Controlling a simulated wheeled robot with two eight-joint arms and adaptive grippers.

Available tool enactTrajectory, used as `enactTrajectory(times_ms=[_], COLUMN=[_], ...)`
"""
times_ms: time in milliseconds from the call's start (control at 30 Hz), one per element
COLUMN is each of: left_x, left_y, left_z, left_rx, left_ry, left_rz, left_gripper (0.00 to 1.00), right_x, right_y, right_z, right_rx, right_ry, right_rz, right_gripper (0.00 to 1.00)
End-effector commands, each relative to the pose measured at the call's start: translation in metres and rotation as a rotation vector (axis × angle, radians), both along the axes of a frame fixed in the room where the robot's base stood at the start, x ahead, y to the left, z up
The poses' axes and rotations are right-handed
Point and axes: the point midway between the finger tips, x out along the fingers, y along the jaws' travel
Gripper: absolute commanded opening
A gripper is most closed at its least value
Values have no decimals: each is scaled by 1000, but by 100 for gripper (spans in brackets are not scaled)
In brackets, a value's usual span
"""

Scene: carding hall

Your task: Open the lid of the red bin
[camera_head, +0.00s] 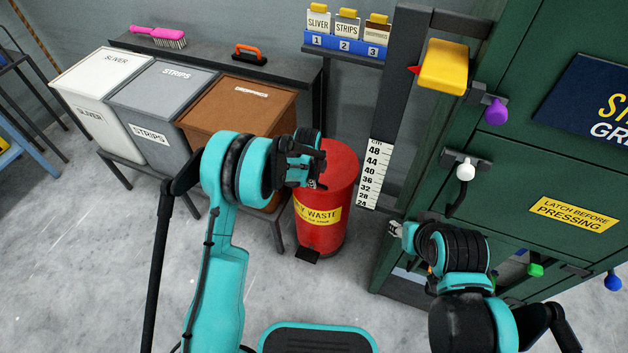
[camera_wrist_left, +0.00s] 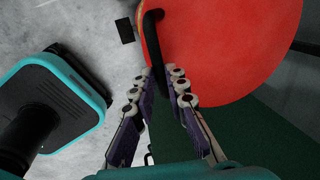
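The red bin (camera_head: 322,222) stands on the floor with a yellow waste label and a black pedal at its foot. Its round red lid (camera_head: 343,160) looks closed and also fills the upper right of the left wrist view (camera_wrist_left: 225,50). A curved black handle (camera_wrist_left: 152,35) rises from the lid's edge. My left gripper (camera_head: 314,165) is over the lid's near left side. In the left wrist view its fingers (camera_wrist_left: 160,75) are apart, with the handle running between them; I cannot tell whether they touch it. My right gripper (camera_head: 396,232) is beside the green machine, its fingers too small to read.
White (camera_head: 88,97), grey (camera_head: 150,102) and brown (camera_head: 232,110) lidded bins stand left of the red bin. A green machine (camera_head: 510,165) with coloured knobs stands close on the right. A height scale (camera_head: 375,172) is behind the bin. The floor in front is clear.

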Motion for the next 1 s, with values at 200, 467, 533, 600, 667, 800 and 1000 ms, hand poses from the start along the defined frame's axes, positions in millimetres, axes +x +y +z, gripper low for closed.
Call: enactTrajectory(times_ms=[200,467,533,600,667,800,1000], left_x=[0,4,8,12,16,30,53], left_y=[0,-1,-2,-4,-5,-9,-17], left_z=[0,16,25,37,49,75,107], left_rx=[0,14,24,38,40,39,38], left_ry=[0,44,75,115,120,117,113], left_rz=[0,0,0,0,0,0,0], left_gripper=[0,0,0,0,0,0,0], right_x=[0,0,0,0,0,0,0], right_y=[0,0,0,0,0,0,0], right_z=[0,10,16,24,30,45,61], right_rx=[0,0,0,0,0,0,0], right_ry=[0,0,0,0,0,0,0], right_rz=[0,0,0,0,0,0,0], right_gripper=[40,40,40,40,40,40,40])
